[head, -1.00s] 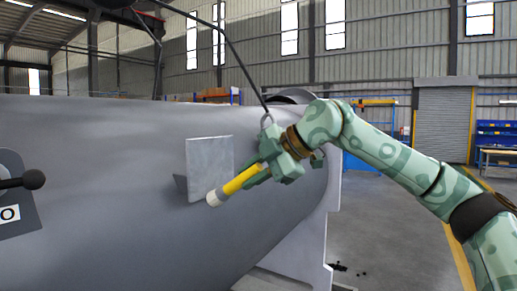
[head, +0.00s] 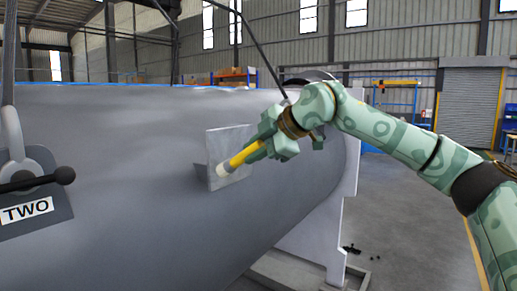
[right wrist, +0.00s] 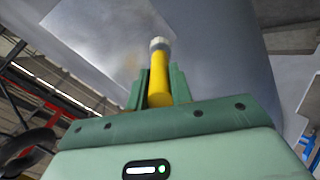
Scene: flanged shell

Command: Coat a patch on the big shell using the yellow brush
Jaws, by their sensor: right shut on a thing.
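The big shell (head: 150,235) is a grey cylinder lying across the head view. A lighter square plate or patch (head: 226,139) stands at its side, and its lower right is partly hidden by the brush and gripper. My right gripper (head: 262,150) is shut on the yellow brush (head: 246,155), whose pale tip (head: 223,170) points down-left in front of the plate. In the right wrist view the brush (right wrist: 158,80) sticks out between the fingers, its white tip (right wrist: 159,44) over the plate's edge (right wrist: 115,40). I cannot tell whether the tip touches. My left gripper is out of view.
A dark cable runs down behind my right gripper. A white end stand (head: 325,225) supports the right end. Open floor (head: 410,230) lies to the right.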

